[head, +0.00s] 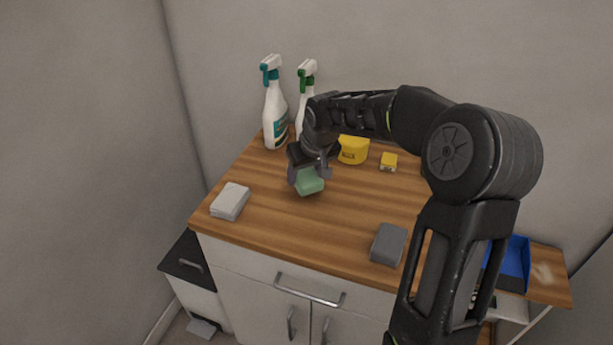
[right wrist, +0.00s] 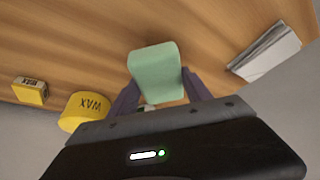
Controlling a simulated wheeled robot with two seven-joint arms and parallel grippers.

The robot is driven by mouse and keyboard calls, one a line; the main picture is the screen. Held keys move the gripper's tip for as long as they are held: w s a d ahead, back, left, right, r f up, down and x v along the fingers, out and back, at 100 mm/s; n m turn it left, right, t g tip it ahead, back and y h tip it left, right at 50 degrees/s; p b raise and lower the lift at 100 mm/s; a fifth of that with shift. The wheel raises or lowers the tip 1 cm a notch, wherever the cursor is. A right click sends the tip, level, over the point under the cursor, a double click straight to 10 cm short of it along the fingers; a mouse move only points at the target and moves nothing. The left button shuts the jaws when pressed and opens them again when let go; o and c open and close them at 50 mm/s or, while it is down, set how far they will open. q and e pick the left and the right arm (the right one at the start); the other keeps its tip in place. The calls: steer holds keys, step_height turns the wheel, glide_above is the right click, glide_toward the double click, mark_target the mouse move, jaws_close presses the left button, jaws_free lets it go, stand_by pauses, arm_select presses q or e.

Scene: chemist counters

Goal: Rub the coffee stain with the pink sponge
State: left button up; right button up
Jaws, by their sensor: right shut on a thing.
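My right gripper (head: 309,172) is shut on a green sponge (head: 310,185), over the wooden counter top (head: 320,225). In the right wrist view the green sponge (right wrist: 156,72) sits between the two fingers of the right gripper (right wrist: 158,90). I cannot tell whether the sponge touches the wood. I see no pink sponge in either view. No brown coffee stain shows on the visible wood; my right arm hides part of the counter. My left gripper is not in view.
Two spray bottles (head: 275,113) stand at the back, one partly hidden. A yellow wax tub (head: 353,150) and small yellow box (head: 388,162) are behind the gripper. A pale block (head: 230,201) lies left, a grey block (head: 388,245) front right. A blue tray (head: 515,262) is at right, beside a pale smear (head: 543,273).

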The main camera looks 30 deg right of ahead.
mark_target(306, 174)
steer(key=shift+r, duration=0.65)
steer(key=shift+w+d+r+p, duration=0.1)
steer(key=shift+r+p, duration=0.55)
steer(key=shift+p, duration=0.1)
steer(key=shift+r+p, duration=0.9)
steer(key=shift+r, duration=0.5)
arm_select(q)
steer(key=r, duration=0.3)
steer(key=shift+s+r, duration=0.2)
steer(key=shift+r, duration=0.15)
